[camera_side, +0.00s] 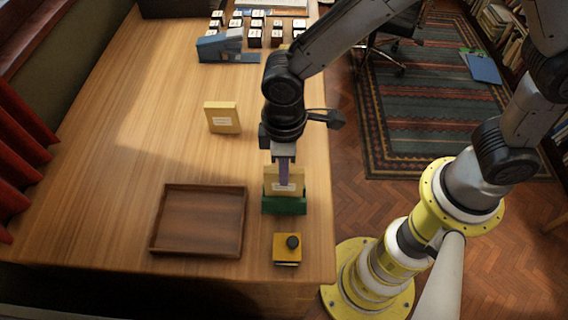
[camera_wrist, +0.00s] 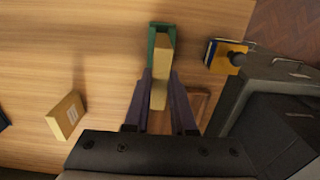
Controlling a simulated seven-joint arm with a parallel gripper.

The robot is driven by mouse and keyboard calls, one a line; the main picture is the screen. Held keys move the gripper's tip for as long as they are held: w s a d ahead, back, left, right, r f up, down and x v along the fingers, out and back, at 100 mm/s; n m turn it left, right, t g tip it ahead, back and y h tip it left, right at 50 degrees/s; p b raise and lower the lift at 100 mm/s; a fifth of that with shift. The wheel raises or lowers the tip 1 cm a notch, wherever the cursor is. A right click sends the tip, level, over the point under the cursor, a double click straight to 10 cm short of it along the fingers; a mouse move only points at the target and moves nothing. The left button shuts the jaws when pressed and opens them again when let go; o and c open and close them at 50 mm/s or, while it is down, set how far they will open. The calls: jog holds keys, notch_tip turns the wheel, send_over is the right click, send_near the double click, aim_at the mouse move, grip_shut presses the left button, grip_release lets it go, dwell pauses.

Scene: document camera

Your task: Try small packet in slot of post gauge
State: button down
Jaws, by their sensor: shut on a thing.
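My gripper (camera_side: 284,172) points down near the table's right edge, shut on a pale yellow packet (camera_side: 288,188) with a white label. In the wrist view the packet (camera_wrist: 160,88) stands between my gripper's two fingers (camera_wrist: 161,104). The green post gauge (camera_side: 284,206) is directly below it on the table. The packet is upright and its lower edge meets the gauge's top; how far it is in the slot is hidden. In the wrist view the packet covers part of the gauge (camera_wrist: 161,28). A second yellow packet (camera_side: 222,118) stands alone on the table, also in the wrist view (camera_wrist: 66,115).
An empty brown tray (camera_side: 160,222) lies left of the gauge. A blue holder (camera_side: 215,48) and several small labelled blocks (camera_side: 254,38) stand at the back. The left middle of the table is clear.

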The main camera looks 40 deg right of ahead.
jog(key=shift+f, duration=1.5)
jog(key=shift+r, duration=0.55)
dwell(0.4)
jog(key=shift+r, duration=0.35)
jog(key=shift+r, duration=1.55)
jog(key=shift+r, duration=1.85)
jog(key=shift+a, duration=0.1)
